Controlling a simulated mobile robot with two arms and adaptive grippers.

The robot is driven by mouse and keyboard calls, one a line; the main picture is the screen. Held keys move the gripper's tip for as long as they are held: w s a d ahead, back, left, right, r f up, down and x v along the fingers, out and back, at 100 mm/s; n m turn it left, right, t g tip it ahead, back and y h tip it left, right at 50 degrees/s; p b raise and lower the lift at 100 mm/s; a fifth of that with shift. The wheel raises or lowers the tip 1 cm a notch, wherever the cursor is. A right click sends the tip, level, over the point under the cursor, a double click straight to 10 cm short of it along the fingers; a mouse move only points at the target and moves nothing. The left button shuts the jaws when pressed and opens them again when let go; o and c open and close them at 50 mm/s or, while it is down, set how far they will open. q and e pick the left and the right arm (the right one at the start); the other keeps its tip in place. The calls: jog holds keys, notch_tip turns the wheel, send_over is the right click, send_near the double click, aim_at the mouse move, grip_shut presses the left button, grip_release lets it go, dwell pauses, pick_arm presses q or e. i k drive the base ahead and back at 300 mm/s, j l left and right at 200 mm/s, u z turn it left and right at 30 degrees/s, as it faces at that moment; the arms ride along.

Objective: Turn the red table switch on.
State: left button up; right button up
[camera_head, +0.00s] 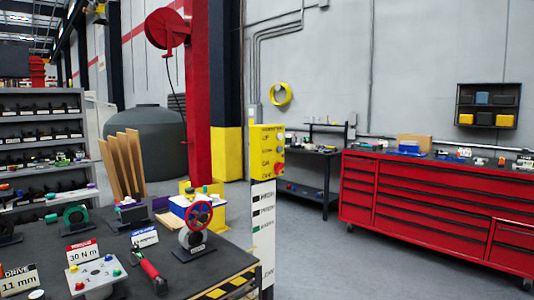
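A dark work table (205,268) fills the lower left. On its front part stands a pale box with small coloured knobs (96,277); one knob at its lower left is red (79,286). A red handwheel (198,215) on a grey valve body stands near the table's right side. I cannot tell for sure which red part is the switch, or its on or off state. Neither of my grippers is in view.
A red-handled tool (148,268) and signs reading "30 N m" (82,254) and "11 mm" (19,280) are on the table. A yellow panel with knobs (264,152) stands behind it. Shelves (40,95) are left, a red cabinet (430,200) right. Floor between is clear.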

aim_at(278, 168)
jog(key=i+l, duration=0.2)
jog(key=i, duration=0.2)
jog(key=i+l+u, duration=0.1)
jog(key=i, duration=0.35)
jog(key=i+l, duration=0.35)
jog(key=i+j+u, duration=0.05)
